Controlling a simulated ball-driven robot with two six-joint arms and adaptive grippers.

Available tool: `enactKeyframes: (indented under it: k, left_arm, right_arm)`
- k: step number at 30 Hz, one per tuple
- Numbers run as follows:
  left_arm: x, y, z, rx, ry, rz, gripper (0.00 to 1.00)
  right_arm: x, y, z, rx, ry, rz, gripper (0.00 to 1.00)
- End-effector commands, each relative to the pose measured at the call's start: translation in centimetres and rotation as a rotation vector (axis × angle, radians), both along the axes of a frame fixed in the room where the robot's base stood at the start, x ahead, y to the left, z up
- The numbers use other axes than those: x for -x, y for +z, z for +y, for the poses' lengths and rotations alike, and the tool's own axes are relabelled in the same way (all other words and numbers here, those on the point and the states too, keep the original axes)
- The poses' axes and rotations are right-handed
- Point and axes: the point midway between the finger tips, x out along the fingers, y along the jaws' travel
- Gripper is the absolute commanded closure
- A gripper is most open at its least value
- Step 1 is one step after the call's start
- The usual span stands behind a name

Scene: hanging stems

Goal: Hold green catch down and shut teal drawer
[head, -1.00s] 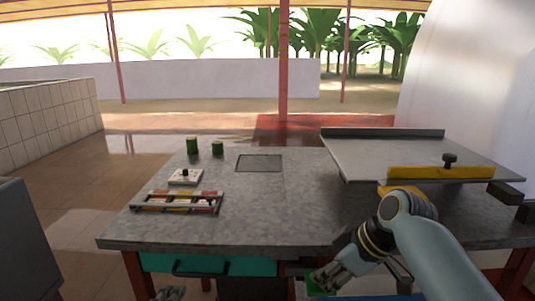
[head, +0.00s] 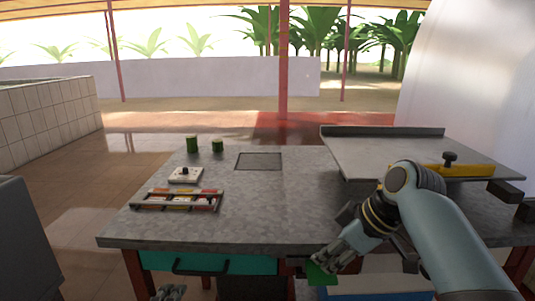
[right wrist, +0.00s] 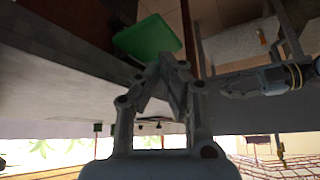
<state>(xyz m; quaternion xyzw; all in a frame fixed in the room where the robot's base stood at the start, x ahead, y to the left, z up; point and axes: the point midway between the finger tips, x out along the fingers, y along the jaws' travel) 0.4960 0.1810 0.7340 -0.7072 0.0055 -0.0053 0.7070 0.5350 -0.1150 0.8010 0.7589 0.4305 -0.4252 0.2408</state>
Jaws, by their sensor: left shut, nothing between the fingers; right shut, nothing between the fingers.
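The teal drawer (head: 152,261) shows its front under the table's front edge, with a dark bar handle (head: 200,272). How far out it stands is hard to tell. The green catch (head: 321,275) is right of the drawer, below the table edge. It also shows in the right wrist view (right wrist: 148,38). My right gripper (head: 322,262) is shut and empty, with its fingertips at the catch; whether they touch it I cannot tell. It also shows in the right wrist view (right wrist: 172,60). My left gripper (head: 168,294) is shut and empty at the bottom edge, in front of the drawer, mostly cut off.
The grey tabletop (head: 270,210) is mostly clear. It holds a rack of coloured pieces (head: 178,201), a small white block (head: 185,175) and two green cylinders (head: 192,145). A raised metal tray (head: 390,155) with a yellow bar stands on the right, behind my right arm.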

Motion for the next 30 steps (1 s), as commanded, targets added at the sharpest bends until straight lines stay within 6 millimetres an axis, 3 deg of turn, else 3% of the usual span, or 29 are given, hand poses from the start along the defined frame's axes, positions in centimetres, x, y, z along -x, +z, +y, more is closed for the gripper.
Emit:
enactKeyframes:
  k: [18,30]
  left_arm:
    - [0.0,0.0,0.0,0.000,0.000,0.000,1.00]
    - [0.0,0.0,0.0,0.000,0.000,0.000,1.00]
  right_arm:
    - [0.0,4.1,0.0,0.000,0.000,-0.002,1.00]
    - [0.0,4.5,0.0,0.000,0.000,0.000,1.00]
